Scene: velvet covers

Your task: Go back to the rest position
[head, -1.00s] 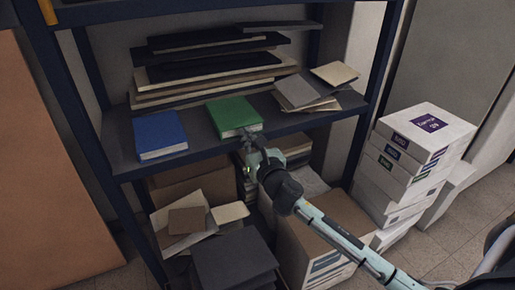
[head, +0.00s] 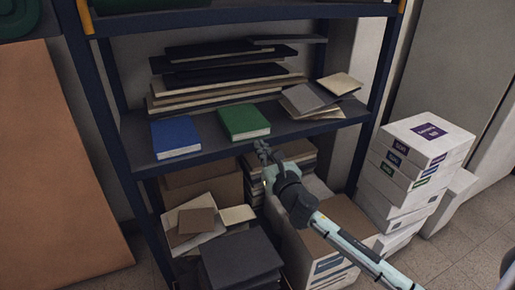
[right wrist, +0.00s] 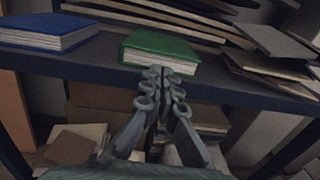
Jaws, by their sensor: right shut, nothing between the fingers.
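My right gripper (head: 262,148) is shut and empty, just in front of and below the front edge of the shelf (head: 200,152). In the right wrist view my right gripper (right wrist: 162,75) has its fingertips together, overlapping the lower edge of a green book in the picture. The green book (head: 244,121) lies flat on the shelf near its front edge, and it also shows in the right wrist view (right wrist: 160,48). A blue book (head: 175,137) lies flat to its left. My left gripper is not in view.
Stacked dark and pale boards (head: 225,75) lie behind the books, with loose panels (head: 308,100) at right. Below stand cardboard boxes (head: 205,184) and a dark box (head: 240,258). White boxes (head: 425,140) are stacked on the right. Tiled floor (head: 450,250) is open at far right.

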